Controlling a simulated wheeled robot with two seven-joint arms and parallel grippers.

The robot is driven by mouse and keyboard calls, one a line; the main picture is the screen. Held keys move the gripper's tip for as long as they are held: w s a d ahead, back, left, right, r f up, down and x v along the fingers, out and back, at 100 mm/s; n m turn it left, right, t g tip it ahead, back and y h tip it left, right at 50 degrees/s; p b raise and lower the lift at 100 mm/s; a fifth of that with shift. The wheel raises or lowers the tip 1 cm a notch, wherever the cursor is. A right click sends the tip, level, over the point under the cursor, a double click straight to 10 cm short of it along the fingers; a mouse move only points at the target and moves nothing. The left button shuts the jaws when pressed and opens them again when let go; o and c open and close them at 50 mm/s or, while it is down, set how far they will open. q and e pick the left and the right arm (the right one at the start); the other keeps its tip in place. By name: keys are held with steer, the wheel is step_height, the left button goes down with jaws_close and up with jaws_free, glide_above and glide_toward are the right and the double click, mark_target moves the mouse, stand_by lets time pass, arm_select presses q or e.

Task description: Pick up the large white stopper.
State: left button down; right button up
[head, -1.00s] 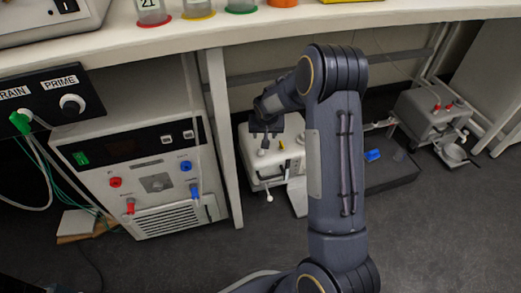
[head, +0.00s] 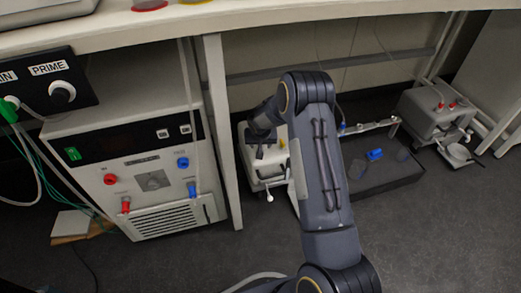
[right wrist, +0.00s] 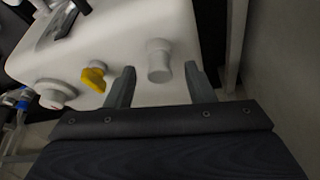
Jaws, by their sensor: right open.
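The large white stopper (right wrist: 158,60) stands out from the face of a white box (right wrist: 130,30) in the right wrist view. It is between the two fingers of my right gripper (right wrist: 159,72), which is open, with a visible gap on both sides. In the head view my right gripper (head: 264,150) is over the same white box (head: 247,165) on the floor under the bench. There the stopper is too small or hidden to make out. My left gripper is not in view.
A yellow knob (right wrist: 94,76) sits just left of my left-hand finger in the right wrist view, with a white round cap (right wrist: 55,94) beyond it. In the head view a bench leg (head: 222,140) and a control unit (head: 150,170) stand left. A dark tray (head: 375,178) lies right.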

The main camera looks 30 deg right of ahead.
steer(key=shift+c, duration=0.2)
jaws_close()
steer(key=shift+r, duration=0.15)
